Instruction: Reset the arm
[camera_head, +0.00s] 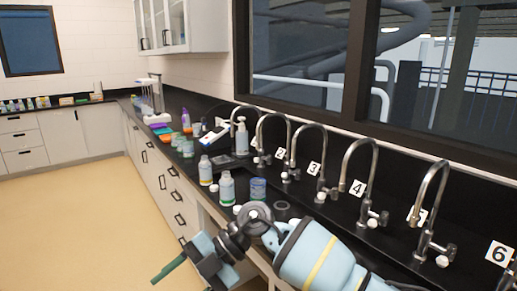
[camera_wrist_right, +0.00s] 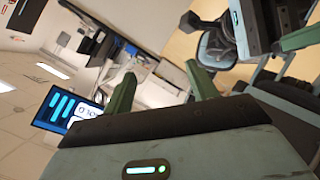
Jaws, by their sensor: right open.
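My right arm enters the head view from the lower right, pale blue with a yellow stripe. It reaches left over the front edge of the black counter (camera_head: 293,238). My right gripper (camera_head: 168,270) hangs in front of the drawers, over the floor, with its green fingers toward the lower left. In the right wrist view my right gripper (camera_wrist_right: 163,92) has its two green fingers wide apart and nothing between them.
Several curved taps stand along the counter, with number cards such as 3 (camera_head: 314,169) and 4 (camera_head: 357,188). Bottles (camera_head: 227,188) and a blue jar (camera_head: 258,189) stand near my right arm. The beige floor (camera_head: 90,215) at left is clear. A screen (camera_wrist_right: 66,110) shows in the wrist view.

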